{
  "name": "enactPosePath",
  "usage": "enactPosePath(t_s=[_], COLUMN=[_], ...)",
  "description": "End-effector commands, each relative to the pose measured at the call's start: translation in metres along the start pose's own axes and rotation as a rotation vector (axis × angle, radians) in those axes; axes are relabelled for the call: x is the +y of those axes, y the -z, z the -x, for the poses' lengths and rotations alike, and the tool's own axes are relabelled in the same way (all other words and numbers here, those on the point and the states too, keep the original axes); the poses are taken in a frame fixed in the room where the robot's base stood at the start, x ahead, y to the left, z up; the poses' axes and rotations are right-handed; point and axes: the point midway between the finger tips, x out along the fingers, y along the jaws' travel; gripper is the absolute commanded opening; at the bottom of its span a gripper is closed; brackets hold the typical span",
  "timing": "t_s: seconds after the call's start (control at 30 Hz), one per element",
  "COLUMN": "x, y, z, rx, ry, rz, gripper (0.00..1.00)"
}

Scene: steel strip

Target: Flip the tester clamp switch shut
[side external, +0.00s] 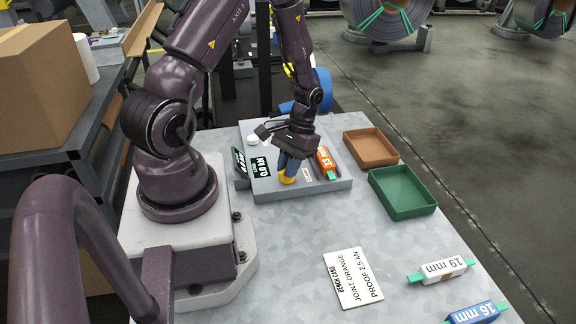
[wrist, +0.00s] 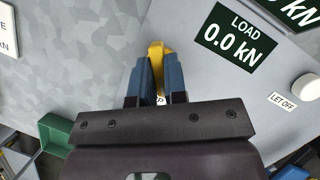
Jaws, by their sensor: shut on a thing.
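The tester (side external: 325,188) is a low grey block on the bench, with a LOAD display (side external: 260,167) that reads 0.0 kN in the wrist view (wrist: 232,37). A yellow clamp switch (side external: 287,179) stands near its front edge and also shows in the wrist view (wrist: 157,50). My gripper (side external: 288,165) is over it with blue fingers pointing down. In the wrist view, the fingers (wrist: 157,75) are shut on the yellow switch from both sides. Its base is partly hidden by them. An orange 13 mm piece (side external: 325,159) with green ends lies on the tester, right of my gripper.
A brown tray (side external: 370,134) and a green tray (side external: 430,207) stand right of the tester. A bench card (side external: 353,279), a white 19 mm piece (side external: 441,270) and a blue 16 mm piece (side external: 474,313) lie in front. A white LET OFF knob (wrist: 306,87) is on the tester.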

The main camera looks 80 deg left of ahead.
Motion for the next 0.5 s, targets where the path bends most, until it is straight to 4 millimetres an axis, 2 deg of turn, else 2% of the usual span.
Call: enactPosePath(t_s=[0.1, 0.2, 0.5], x=[0.0017, 0.0012, 0.0006], y=[-0.0024, -0.0026, -0.0032], z=[-0.0029, -0.0031, -0.0038], rx=[-0.009, -0.010, -0.013], ry=[0.067, 0.100, 0.107], rz=[-0.160, -0.241, -0.266], gripper=[0.00, 0.00, 0.00])
